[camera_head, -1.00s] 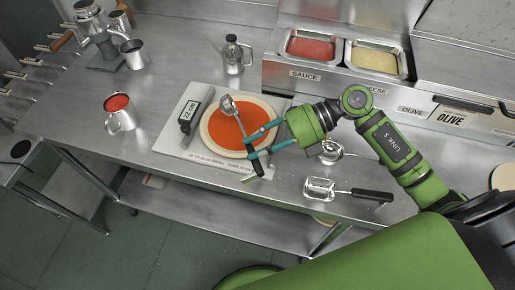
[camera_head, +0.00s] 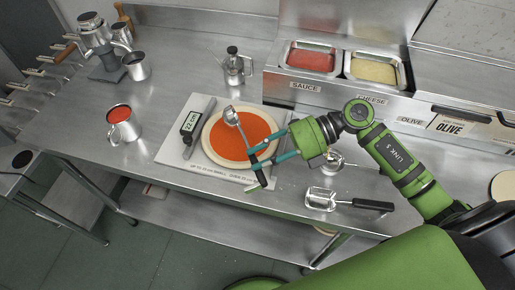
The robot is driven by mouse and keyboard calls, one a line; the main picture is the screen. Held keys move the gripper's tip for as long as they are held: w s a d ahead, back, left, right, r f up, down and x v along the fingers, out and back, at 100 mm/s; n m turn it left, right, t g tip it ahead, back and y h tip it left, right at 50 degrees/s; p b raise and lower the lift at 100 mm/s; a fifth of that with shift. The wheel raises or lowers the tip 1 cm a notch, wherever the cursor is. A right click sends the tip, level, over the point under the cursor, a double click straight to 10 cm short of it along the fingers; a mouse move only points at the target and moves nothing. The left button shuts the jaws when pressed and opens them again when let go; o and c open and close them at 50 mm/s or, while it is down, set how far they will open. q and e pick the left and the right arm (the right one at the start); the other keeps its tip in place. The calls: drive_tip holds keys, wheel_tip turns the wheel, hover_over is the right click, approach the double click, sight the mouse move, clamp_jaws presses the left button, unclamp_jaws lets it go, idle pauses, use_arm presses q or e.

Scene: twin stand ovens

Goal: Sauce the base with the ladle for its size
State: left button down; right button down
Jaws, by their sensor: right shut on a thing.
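The pizza base (camera_head: 213,150) lies on a pale board (camera_head: 180,152) and is covered with red sauce (camera_head: 255,128), leaving a bare rim. A small display on the board reads 22 cm (camera_head: 190,122). My right gripper (camera_head: 255,163) is shut on the dark handle of a ladle, whose metal bowl (camera_head: 231,116) is over the left part of the sauced base. I cannot tell if the bowl touches the sauce. Print on the board's front edge gives a size rule around 25 cm. My left gripper is not in view.
A second tool with a squarish metal head and black handle (camera_head: 362,204) lies at the front right. A metal cup of red sauce (camera_head: 122,124) stands left of the board. Sauce (camera_head: 310,58) and cheese (camera_head: 375,66) bins stand behind. A metal shaker (camera_head: 234,66) stands behind the board.

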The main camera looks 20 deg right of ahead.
drive_tip(key=h+p, duration=0.1)
drive_tip(key=p, duration=0.2)
drive_tip(key=a+r+h+p, duration=0.1)
drive_tip(key=h+p, duration=0.1)
drive_tip(key=p, duration=0.1)
drive_tip(key=a+h+p, duration=0.1)
drive_tip(key=p, duration=0.2)
drive_tip(key=shift+w+a+r+h, duration=0.1)
drive_tip(key=shift+r+h, duration=0.05)
drive_tip(key=shift+h, duration=0.25)
drive_tip(key=shift+a+f+h+p, duration=0.2)
drive_tip(key=shift+f+h+p, duration=0.05)
drive_tip(key=shift+h+p, duration=0.4)
drive_tip(key=shift+f, duration=0.2)
drive_tip(key=shift+w+f, duration=0.1)
